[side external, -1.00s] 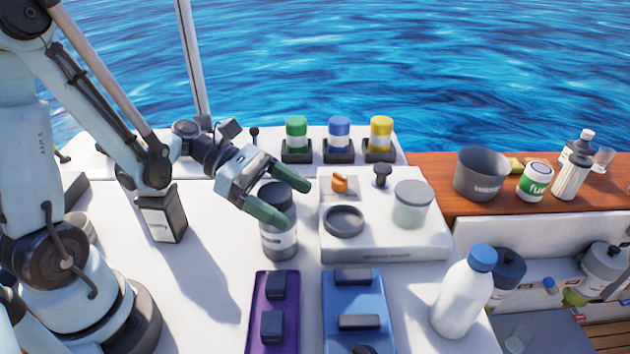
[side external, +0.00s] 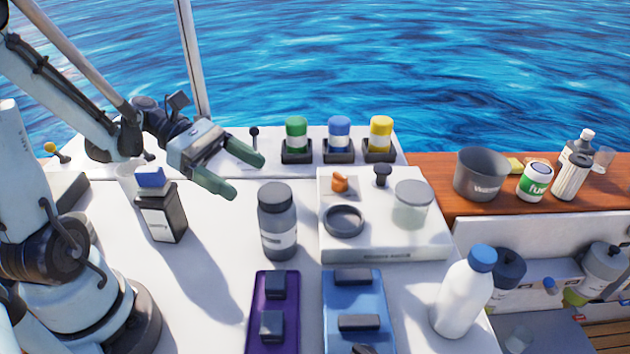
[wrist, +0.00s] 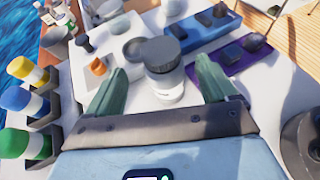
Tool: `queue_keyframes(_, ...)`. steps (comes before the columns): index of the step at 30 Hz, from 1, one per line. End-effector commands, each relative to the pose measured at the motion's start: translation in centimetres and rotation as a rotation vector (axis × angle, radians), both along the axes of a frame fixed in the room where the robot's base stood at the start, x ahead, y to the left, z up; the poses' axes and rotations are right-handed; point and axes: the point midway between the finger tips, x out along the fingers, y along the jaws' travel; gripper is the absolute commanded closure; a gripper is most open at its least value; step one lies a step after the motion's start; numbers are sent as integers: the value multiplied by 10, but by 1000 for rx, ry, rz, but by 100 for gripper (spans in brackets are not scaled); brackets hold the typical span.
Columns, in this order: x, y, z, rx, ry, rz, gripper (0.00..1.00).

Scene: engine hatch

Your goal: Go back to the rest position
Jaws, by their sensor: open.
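My gripper (side external: 248,172) has green fingers, spread apart with nothing between them. It is in the air above the white deck, to the left of a grey jar with a dark lid (side external: 278,222). In the wrist view the gripper (wrist: 160,90) is open, and the jar (wrist: 164,72) stands upright beyond the fingertips, apart from them.
A black bottle with a blue cap (side external: 160,205) stands below my forearm. Green (side external: 296,138), blue (side external: 339,138) and yellow (side external: 381,138) capped jars sit in holders behind. A white panel (side external: 385,250) stands right of the grey jar. Deck between bottle and jar is clear.

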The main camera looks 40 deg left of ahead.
Motion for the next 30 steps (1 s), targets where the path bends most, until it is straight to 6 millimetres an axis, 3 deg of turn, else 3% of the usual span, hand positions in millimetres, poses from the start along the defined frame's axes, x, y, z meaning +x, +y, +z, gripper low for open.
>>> queue_keyframes(6, -10, 23, 10, 0, 1, 3, 14)
queue_keyframes(30, 29, -73, -33, 0, 0, -5, 14)
